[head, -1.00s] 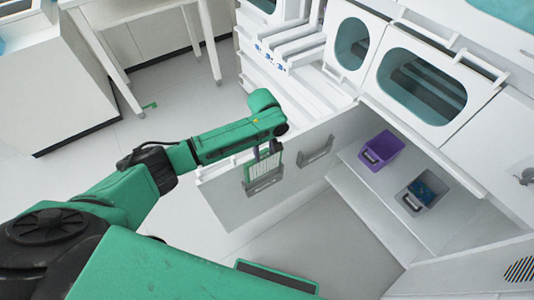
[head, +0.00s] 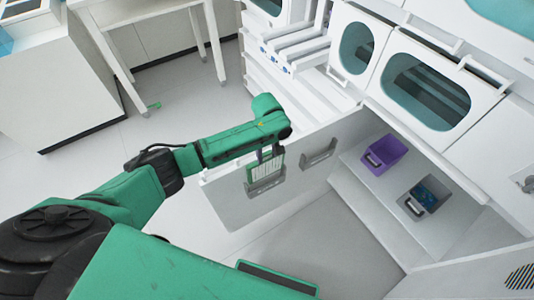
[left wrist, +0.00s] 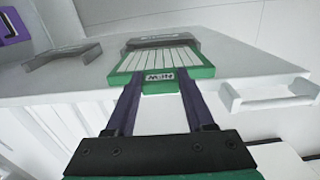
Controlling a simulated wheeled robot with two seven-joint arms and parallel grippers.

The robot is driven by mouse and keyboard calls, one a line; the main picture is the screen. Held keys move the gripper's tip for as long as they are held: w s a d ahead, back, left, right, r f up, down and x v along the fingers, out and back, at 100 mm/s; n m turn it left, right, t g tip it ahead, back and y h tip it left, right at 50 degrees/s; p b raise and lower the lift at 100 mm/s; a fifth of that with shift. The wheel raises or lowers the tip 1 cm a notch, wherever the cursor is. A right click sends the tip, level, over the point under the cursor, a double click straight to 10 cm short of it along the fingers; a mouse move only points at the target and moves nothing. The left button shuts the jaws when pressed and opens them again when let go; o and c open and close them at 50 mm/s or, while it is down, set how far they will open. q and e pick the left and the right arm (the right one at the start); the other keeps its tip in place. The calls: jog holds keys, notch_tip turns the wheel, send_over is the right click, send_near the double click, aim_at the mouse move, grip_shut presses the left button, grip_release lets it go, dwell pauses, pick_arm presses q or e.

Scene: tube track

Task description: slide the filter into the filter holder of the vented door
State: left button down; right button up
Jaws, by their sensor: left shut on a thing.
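The filter (head: 267,170) has a green frame and white pleats. The filter also shows in the left wrist view (left wrist: 160,60). Its far, lower end meets the grey filter holder (head: 265,187) on the pale door panel (head: 230,206), and the holder (left wrist: 165,41) covers that end in the wrist view. Most of the pleats stay visible outside the holder. How deep the end sits cannot be told. My right gripper is not in view.
A second grey holder (head: 318,154) sits on the same door, to the right, with nothing visible in it. A white handle (left wrist: 270,93) is on the door's edge side. A purple bin (head: 385,153) and a grey bin (head: 427,194) stand on the shelf behind the door.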

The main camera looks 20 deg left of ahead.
aim_at(267, 160)
pick_arm(q)
jog(key=shift+f+b, duration=0.65)
jog(key=shift+f, duration=0.7)
jog(key=shift+f, duration=0.8)
jog(key=shift+f+b, duration=0.4)
jog(key=shift+f, duration=0.4)
